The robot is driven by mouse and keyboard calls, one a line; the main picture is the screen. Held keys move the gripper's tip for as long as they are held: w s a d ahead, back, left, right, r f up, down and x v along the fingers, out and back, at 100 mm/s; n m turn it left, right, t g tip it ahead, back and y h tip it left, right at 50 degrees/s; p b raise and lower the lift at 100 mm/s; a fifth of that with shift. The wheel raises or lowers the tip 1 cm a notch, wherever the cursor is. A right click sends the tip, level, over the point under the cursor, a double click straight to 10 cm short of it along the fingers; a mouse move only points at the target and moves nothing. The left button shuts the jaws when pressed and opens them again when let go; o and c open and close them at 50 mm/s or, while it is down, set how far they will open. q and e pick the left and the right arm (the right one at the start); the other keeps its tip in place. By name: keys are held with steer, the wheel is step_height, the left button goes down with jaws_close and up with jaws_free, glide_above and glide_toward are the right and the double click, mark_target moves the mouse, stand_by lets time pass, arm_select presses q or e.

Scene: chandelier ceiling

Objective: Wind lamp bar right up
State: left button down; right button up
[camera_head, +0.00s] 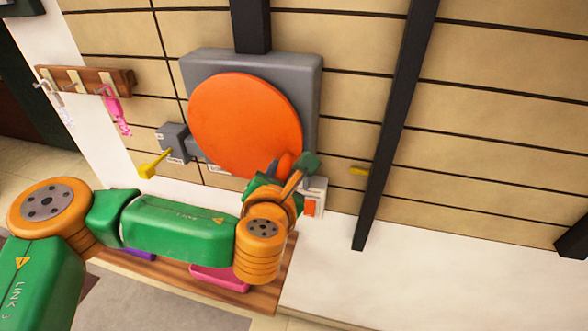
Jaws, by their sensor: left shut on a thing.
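A large orange wheel (245,125) is mounted on a grey housing (310,75) on the wall, in the head view. A small orange knob (285,161) sits at the wheel's lower right edge. My left arm comes in from the left, and my left gripper (293,168) is at this knob, shut on it. The fingers are small and partly hidden by my wrist, so the exact grip is unclear. The lamp bar is not recognisable in this view. My right gripper is out of view.
A yellow lever (154,164) sticks out from a grey box (172,142) left of the wheel. A wooden shelf (266,297) below holds a pink tray (218,280). A hook rack (85,81) hangs at left. A dark beam (395,125) runs down the wall at right.

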arm_select(q)
steer(key=shift+w+a+f+m+y+b, duration=0.1)
steer(key=shift+a+f+m+y+b, duration=0.25)
steer(key=shift+f+m, duration=0.35)
steer(key=shift+f, duration=0.1)
steer(key=c, duration=0.6)
jaws_free()
steer(key=shift+w, duration=0.1)
steer(key=b+v, duration=0.2)
steer(key=v, duration=0.5)
steer(key=shift+f, duration=0.1)
steer(key=shift+a, duration=0.1)
